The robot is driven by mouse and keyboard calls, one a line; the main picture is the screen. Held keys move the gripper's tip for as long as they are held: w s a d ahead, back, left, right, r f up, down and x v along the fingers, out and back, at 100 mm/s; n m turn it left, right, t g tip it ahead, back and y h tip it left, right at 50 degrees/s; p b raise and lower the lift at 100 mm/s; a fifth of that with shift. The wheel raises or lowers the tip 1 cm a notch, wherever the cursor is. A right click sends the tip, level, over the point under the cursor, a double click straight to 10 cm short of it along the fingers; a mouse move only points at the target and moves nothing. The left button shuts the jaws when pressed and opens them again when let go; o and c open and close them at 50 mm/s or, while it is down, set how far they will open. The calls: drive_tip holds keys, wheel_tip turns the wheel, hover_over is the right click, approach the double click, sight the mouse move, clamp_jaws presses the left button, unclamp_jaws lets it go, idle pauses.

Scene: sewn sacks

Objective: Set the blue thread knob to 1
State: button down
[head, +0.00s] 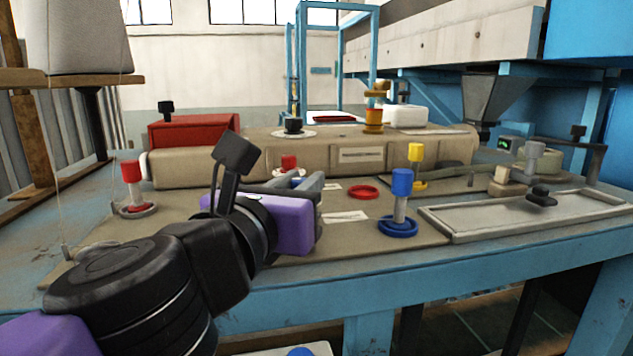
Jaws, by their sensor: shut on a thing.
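A blue-capped knob (401,184) stands upright on a grey stem over a blue ring base, right of centre on the front of the worktop. No number markings on it can be read. My gripper (300,184) is left of this knob and apart from it in the picture. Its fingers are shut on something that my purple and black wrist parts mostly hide. A red-topped piece (289,161) over a pale disc shows just behind the fingers; I cannot tell if it is what they hold.
A yellow-capped knob (415,153) stands behind the blue one, and a red-capped knob (131,172) stands at the left. A red ring (363,192) lies flat between. A long beige sewn sack (220,163) lies across the back. A shallow metal tray (475,223) is at the right.

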drive_tip(key=shift+r, duration=0.1)
drive_tip(key=c, duration=1.2)
unclamp_jaws()
drive_tip(key=shift+c, duration=0.2)
drive_tip(key=b+v, duration=0.2)
drive_tip(key=v, duration=0.4)
drive_tip(key=shift+s+a+b, duration=0.1)
drive_tip(key=shift+s+b, duration=0.1)
drive_tip(key=shift+b, duration=0.15)
drive_tip(key=shift+s+a, duration=0.1)
drive_tip(key=shift+s, duration=0.6)
